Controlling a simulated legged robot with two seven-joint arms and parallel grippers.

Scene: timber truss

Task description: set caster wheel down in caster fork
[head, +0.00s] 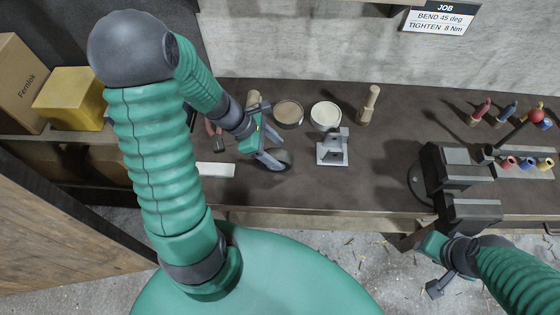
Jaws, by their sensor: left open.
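The caster wheel (281,160) is a dark, round wheel on the bench, partly hidden by my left gripper. My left gripper (268,158) is open with its fingers down at the wheel; I cannot tell whether they touch it. The caster fork (333,148) is a light grey bracket on a flat plate, standing on the bench to the right of the wheel, apart from it. My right gripper (434,268) is off the bench's front edge at the lower right, away from both parts; its jaw opening is unclear.
A dark vise (458,185) stands right on the bench (370,190). Two round tins (326,115) (289,113) and a wooden-handled tool (369,105) stand behind the fork. A rack with coloured-handled tools (525,165) is far right. A white block (215,169) lies left of the wheel.

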